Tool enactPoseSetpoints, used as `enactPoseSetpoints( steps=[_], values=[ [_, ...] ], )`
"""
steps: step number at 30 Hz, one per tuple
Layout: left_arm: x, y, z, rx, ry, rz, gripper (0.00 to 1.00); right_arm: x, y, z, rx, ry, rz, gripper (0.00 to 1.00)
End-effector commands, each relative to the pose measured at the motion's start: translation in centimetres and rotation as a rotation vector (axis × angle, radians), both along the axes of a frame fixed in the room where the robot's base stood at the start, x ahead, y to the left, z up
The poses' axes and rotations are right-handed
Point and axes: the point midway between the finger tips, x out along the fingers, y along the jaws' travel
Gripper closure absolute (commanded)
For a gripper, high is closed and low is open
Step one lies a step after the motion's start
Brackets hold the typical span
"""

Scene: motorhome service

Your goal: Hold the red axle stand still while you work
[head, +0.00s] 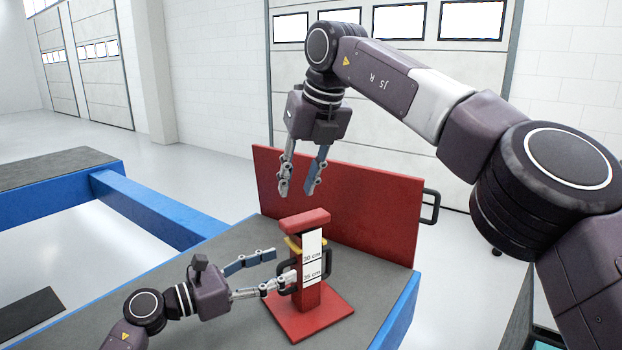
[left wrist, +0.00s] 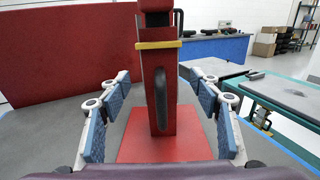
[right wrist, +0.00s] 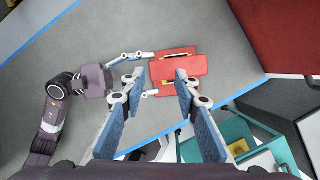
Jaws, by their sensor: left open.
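The red axle stand (head: 306,217) stands upright on the grey ramp deck, with a square base, yellow collar, black side handle and white height scale. My left gripper (head: 274,268) is low beside its column, open. In the left wrist view the column (left wrist: 187,120) and handle (left wrist: 160,98) lie ahead between the spread fingers; I cannot tell whether a finger touches. My right gripper (head: 299,190) is open, empty and pointing down above the stand. The stand's flat top (right wrist: 178,67) shows beyond its fingers in the right wrist view.
A red panel (head: 350,205) with a black handle stands upright close behind the stand. The grey deck (head: 245,325) has blue edges and is clear around the base. A teal cart (right wrist: 275,135) stands beyond the deck edge.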

Motion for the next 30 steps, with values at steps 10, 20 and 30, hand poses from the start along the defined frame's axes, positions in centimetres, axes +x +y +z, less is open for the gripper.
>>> enactPoseSetpoints(
  steps=[10, 20, 30],
  values=[
    [1.0, -1.7, 0.1, -0.003, -0.001, -0.002, 0.42, -0.4, -2.5, 0.7, -0.117, -0.005, -0.077, 0.71],
    [3.5, -5.8, 0.1, -0.003, 0.001, 0.0, 0.42, -0.4, -2.4, 0.7, -0.114, -0.005, -0.074, 0.71],
    [4.1, -6.7, 0.0, 0.0, 0.0, 0.0, 0.42, -0.4, -2.4, 0.7, -0.113, -0.005, -0.074, 0.71]
  ],
)
